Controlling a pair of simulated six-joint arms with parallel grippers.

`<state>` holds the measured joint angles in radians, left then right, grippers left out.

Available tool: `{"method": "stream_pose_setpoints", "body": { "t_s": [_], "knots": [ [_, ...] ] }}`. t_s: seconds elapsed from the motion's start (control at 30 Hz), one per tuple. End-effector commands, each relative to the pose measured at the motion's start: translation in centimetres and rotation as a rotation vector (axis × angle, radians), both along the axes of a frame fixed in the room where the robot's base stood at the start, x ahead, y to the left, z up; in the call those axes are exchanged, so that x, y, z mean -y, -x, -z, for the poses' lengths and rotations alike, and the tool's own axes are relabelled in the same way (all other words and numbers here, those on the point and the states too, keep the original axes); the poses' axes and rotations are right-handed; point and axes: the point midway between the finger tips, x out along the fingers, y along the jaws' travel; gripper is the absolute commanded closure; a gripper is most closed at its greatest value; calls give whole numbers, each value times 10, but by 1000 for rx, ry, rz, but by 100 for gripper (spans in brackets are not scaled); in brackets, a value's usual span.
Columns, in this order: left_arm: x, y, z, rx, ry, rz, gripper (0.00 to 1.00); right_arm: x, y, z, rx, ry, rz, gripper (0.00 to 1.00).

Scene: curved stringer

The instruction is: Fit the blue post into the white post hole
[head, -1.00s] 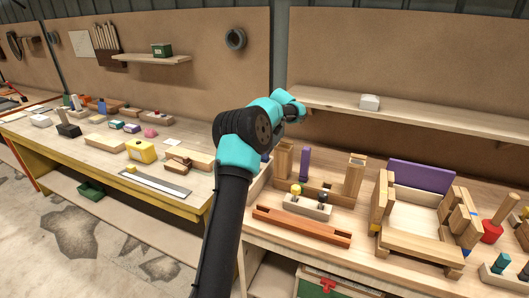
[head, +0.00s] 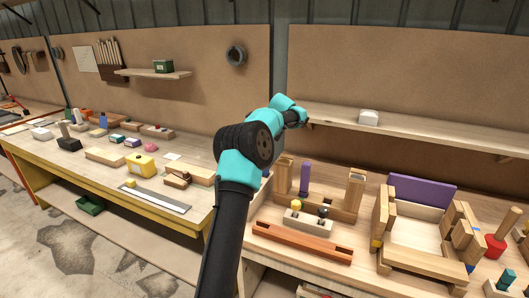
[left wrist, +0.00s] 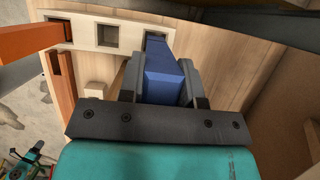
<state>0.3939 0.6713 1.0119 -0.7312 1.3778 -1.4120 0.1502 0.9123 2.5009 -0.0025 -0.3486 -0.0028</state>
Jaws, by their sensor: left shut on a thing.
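In the left wrist view my left gripper (left wrist: 162,63) is shut on the blue post (left wrist: 165,84), with one finger along each side. The post points away from the camera toward the white piece with square holes (left wrist: 83,33). Its far end overlaps the rightmost hole (left wrist: 154,37); I cannot tell whether it has entered. The middle hole is empty. An orange bar (left wrist: 25,42) reaches the leftmost hole. In the head view my left arm hides its gripper, the blue post and most of the area behind. My right gripper is not in view.
In the head view, an orange rail (head: 300,243), a pale block with knobs (head: 308,220) and a purple post (head: 305,178) stand right of my arm. A wooden frame (head: 425,262) is farther right. A shelf (head: 430,130) spans the back wall.

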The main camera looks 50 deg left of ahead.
Motion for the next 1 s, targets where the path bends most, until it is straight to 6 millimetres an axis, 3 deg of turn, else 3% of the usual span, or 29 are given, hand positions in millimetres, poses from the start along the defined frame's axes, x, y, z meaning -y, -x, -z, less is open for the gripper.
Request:
{"method": "stream_pose_setpoints", "body": {
  "t_s": [0.2, 0.33, 1.0],
  "knots": [
    [0, 0, -41, 3, -1, -1, 100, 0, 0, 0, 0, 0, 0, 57],
    [0, 0, -54, 0, -1, 0, 100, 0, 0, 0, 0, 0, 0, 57],
    [0, 1, -60, 0, 0, -7, 100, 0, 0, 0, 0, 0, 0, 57]
  ]
}}
